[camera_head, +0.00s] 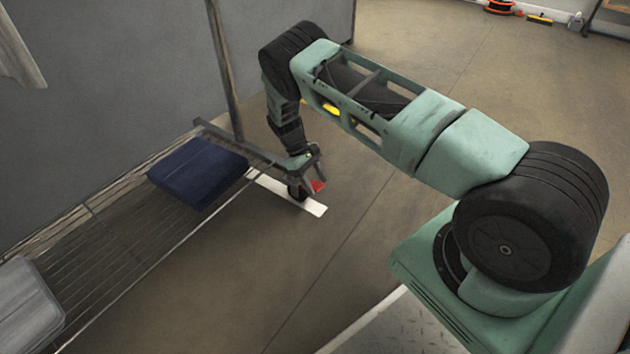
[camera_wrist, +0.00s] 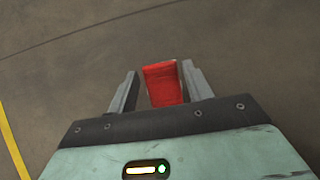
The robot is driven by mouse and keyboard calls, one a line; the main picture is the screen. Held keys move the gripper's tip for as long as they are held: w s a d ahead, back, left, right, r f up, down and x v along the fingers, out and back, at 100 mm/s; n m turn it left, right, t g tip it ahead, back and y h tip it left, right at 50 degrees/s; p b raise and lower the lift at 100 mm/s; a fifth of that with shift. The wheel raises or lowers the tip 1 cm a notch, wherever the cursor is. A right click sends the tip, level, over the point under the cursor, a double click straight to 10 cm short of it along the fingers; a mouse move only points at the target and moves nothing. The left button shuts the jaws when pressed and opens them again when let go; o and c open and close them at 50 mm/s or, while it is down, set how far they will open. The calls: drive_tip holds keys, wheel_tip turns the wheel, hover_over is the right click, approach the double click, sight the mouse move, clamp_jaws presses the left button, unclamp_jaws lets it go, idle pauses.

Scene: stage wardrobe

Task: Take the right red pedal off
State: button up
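The red pedal (camera_head: 318,186) is a small red tab low at the near right end of the rack, beside a dark caster (camera_head: 298,192). My gripper (camera_head: 314,178) is right above it, pointing down and partly covering it. In the wrist view the red pedal (camera_wrist: 163,84) stands between the two grey fingers of my gripper (camera_wrist: 160,88). The fingers are apart, with a narrow gap on the pedal's left side and its right edge very close to the other finger. Whether that finger touches it I cannot tell.
A rack with a wire shelf (camera_head: 130,235) holds a folded navy cloth (camera_head: 197,172) and a grey folded item (camera_head: 27,307). Its upright post (camera_head: 226,70) rises behind my gripper. A white strip (camera_head: 310,206) lies on the floor below.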

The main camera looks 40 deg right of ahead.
drive_tip(key=shift+o, duration=0.5)
drive_tip(key=shift+r, duration=0.1)
drive_tip(key=p+v, duration=0.7)
drive_tip(key=v, duration=1)
drive_tip(key=shift+w+r, duration=0.1)
